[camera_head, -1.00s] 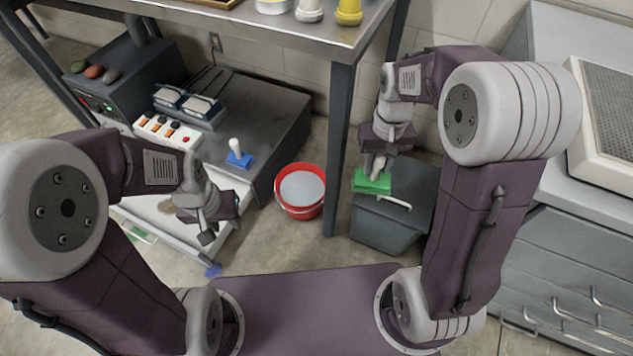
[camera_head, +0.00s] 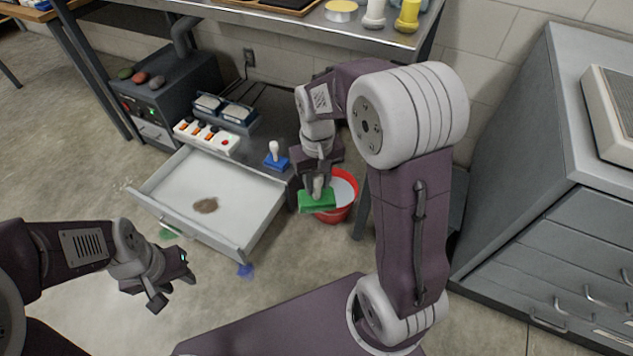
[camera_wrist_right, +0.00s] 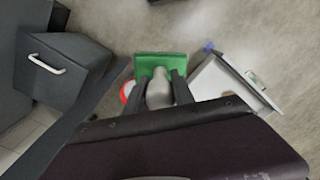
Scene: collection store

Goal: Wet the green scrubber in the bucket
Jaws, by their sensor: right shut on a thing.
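The green scrubber (camera_head: 317,202) hangs below my right gripper (camera_head: 318,188), which is shut on its grey handle. In the head view it is in front of the red bucket (camera_head: 350,205), overlapping the bucket's left part. The bucket stands on the floor with pale water (camera_head: 343,190) in it. The right wrist view shows the scrubber (camera_wrist_right: 160,64) flat beyond the fingers, with the handle (camera_wrist_right: 159,90) between them and a bit of the bucket (camera_wrist_right: 127,91) at its left. The scrubber appears above the bucket's rim height, but I cannot tell exactly. My left gripper (camera_head: 172,286) is open and empty over bare floor.
An open drawer (camera_head: 165,180) with a brown stain juts out left of the bucket. A blue scrubber (camera_head: 275,158) with a white handle stands on the low cabinet. A table leg rises by the bucket.

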